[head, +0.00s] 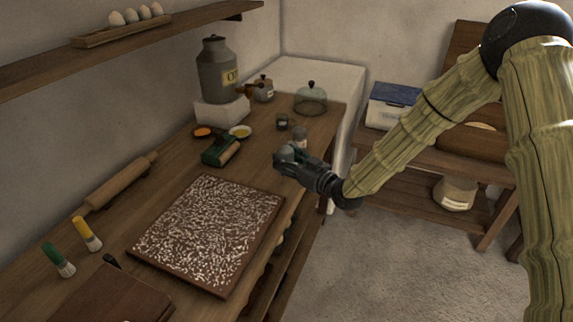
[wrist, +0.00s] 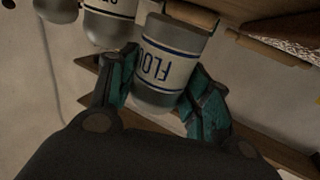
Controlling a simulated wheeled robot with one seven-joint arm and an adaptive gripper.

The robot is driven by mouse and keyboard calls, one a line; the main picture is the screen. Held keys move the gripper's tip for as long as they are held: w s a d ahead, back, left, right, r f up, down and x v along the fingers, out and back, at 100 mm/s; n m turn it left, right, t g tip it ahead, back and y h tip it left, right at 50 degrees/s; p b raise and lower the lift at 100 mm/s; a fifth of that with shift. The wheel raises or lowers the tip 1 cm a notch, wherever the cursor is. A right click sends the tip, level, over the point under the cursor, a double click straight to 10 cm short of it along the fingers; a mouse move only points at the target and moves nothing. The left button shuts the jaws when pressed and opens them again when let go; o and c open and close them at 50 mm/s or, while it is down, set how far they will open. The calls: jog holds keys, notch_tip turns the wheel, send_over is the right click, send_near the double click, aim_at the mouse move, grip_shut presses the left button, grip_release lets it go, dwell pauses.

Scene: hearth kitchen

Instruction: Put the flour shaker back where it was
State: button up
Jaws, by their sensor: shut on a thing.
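The flour shaker (wrist: 165,65) is a grey cylinder with a pale label reading "FLO..." between blue lines, seen in the wrist view. My gripper (wrist: 160,92) is shut on it, one teal finger on each side. The lettering appears upside down in this view. In the head view my gripper (head: 284,157) is over the right edge of the wooden counter (head: 165,185), and I cannot make out the held shaker clearly there. A second, similar labelled shaker (wrist: 110,20) is at the upper left of the wrist view, close beside the held one.
A white-speckled board (head: 210,232) lies in front.

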jog(key=shift+w+a, duration=0.1)
jog(key=shift+w, duration=0.25)
jog(key=shift+w+f, duration=0.15)
jog(key=shift+f, duration=0.1)
jog(key=shift+f+p, duration=0.55)
jog(key=shift+f, duration=0.95)
jog(key=shift+f, duration=0.15)
jog(key=o, duration=0.8)
jog(key=b+v, duration=0.2)
jog(key=v, duration=1)
